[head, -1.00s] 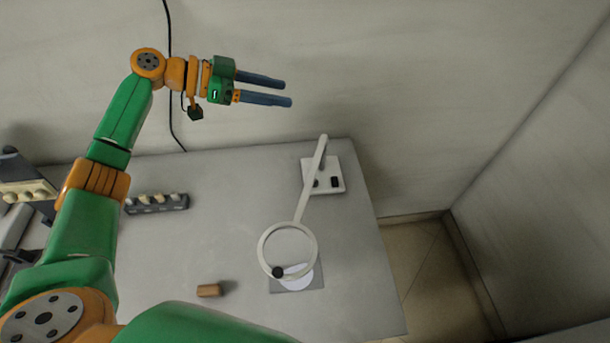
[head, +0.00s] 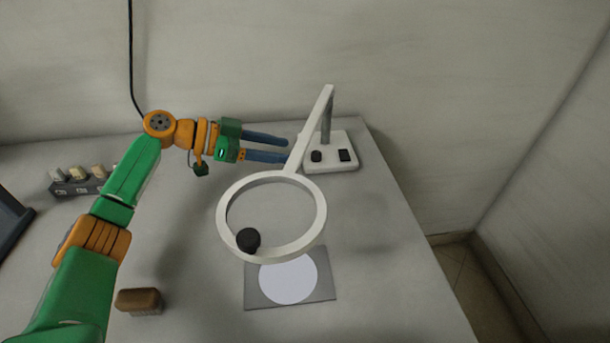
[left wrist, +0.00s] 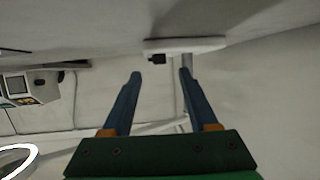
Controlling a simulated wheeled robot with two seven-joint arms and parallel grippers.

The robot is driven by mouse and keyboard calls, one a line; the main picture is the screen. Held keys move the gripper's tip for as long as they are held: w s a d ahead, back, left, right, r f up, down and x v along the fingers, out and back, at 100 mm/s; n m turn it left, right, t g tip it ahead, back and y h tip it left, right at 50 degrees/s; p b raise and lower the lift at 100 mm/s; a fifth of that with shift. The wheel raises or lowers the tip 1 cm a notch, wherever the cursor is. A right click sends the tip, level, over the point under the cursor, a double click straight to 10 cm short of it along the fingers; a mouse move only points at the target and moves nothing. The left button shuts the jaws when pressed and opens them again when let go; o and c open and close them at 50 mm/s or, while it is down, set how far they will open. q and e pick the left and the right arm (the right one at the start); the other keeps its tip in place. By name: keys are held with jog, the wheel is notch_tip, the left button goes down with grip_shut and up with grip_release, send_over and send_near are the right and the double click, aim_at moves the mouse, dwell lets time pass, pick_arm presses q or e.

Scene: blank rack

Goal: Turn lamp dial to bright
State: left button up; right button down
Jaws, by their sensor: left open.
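The white ring lamp (head: 228,229) stands on the table at the right, its ring over a grey mat with a white disc. A black knob (head: 248,239) sits on the ring's front left. The lamp's white base (head: 341,166) carries a dark round dial (head: 316,156) and a black switch (head: 344,155). My left gripper (head: 287,149) is open and empty, pointing right, just left of the lamp's post and base. In the left wrist view the lamp base (left wrist: 190,44) shows beyond the fingers, with the dark dial (left wrist: 157,58) between the fingertips' lines and apart from them. My right gripper is not in view.
A grey mat with a white disc (head: 288,278) lies below the ring. A brown brush (head: 138,301) lies at the front left. A grey rack (head: 78,186) with several pale pieces stands at the left. The table's right edge drops to the floor.

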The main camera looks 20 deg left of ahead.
aim_at(313, 154)
pick_arm(q)
jog(key=x, duration=0.3)
jog(key=p+x, duration=0.1)
jog(key=x, duration=0.2)
jog(key=shift+d+r, duration=0.1)
jog(key=shift+r, duration=0.15)
grip_shut()
